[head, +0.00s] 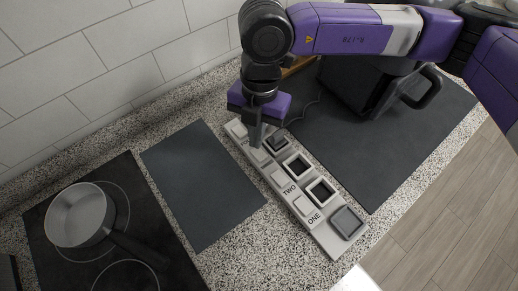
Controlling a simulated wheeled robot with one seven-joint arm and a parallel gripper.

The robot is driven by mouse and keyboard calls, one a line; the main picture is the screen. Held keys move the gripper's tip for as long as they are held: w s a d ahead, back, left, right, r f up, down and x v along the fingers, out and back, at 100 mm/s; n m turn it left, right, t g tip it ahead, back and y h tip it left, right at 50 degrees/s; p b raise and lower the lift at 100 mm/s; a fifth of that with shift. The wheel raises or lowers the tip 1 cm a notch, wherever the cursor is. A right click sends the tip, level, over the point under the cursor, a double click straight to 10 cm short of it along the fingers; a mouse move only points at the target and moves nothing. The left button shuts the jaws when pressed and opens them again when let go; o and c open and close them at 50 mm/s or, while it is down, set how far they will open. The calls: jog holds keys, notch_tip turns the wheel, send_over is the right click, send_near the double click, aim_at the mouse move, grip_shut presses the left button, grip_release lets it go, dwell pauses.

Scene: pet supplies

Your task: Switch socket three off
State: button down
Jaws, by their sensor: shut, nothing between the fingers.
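A pale socket strip (325,237) lies diagonally on the counter, with black-rimmed sockets and a row of light switches along its left side. The labels ONE and TWO are readable. The switch beside ONE (302,205) and the switch beside TWO (280,178) are in plain view. Farther up the strip is another switch (259,155), just below my gripper; its label is not readable. My gripper (256,143) is shut and empty, pointing down over the upper part of the strip and hiding some of it. I cannot tell whether its tips touch the strip.
A grey square piece (347,222) sits at the strip's near end. A dark mat (205,185) lies left of the strip, and another (345,150) lies right, bearing a black appliance (360,85). A pan (80,215) stands on the hob at left. A tiled wall runs behind.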

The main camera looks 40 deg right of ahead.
notch_tip(320, 180, up, 5)
jog(key=shift+f+p, duration=0.2)
jog(key=shift+p, duration=0.75)
